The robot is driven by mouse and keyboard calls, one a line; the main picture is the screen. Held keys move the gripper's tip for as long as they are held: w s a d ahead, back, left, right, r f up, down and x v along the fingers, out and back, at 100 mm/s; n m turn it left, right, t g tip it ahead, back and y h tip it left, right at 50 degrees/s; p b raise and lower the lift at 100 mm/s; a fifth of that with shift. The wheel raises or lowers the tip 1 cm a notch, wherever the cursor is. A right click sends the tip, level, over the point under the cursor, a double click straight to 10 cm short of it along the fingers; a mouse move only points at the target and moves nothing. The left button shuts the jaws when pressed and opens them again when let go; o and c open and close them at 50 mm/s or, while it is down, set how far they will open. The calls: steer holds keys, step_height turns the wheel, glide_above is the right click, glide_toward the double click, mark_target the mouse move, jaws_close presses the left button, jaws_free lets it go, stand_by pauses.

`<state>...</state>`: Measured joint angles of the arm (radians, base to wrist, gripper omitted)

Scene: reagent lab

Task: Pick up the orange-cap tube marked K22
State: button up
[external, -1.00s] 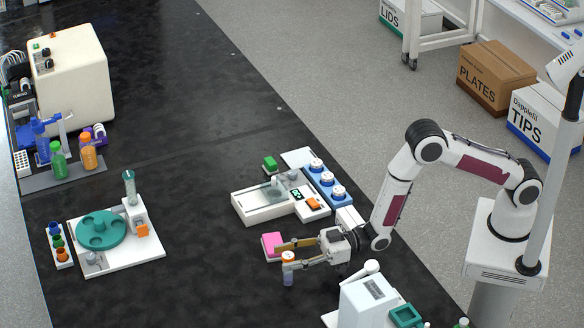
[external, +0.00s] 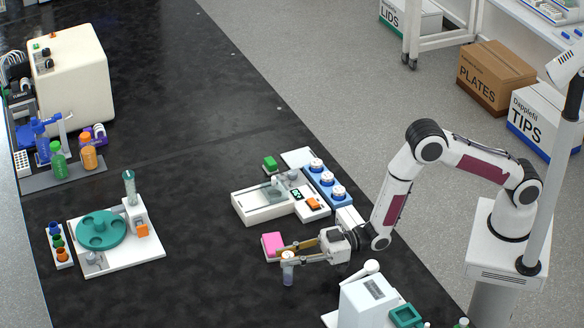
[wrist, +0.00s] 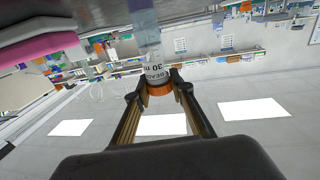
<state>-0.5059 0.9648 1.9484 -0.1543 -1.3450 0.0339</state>
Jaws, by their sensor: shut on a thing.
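A clear tube with an orange cap (external: 288,272) stands upright at the front of the black bench, just below the pink block. My gripper (external: 287,254) reaches in from the right and is shut on it at the cap. In the wrist view the picture is turned over: the two fingers (wrist: 155,85) close on the orange cap (wrist: 160,90), and the tube body (wrist: 147,40) runs up from it. Its white label shows "BEADS" and "30"; I cannot read K22. Whether the tube's bottom touches the bench is unclear.
A pink block (external: 274,244) on a white base lies just behind the tube. A white balance-like device (external: 262,205) and a blue rack (external: 326,185) stand further back. A white machine (external: 367,302) stands close at front right.

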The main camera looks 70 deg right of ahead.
steer(key=shift+r, duration=4.95)
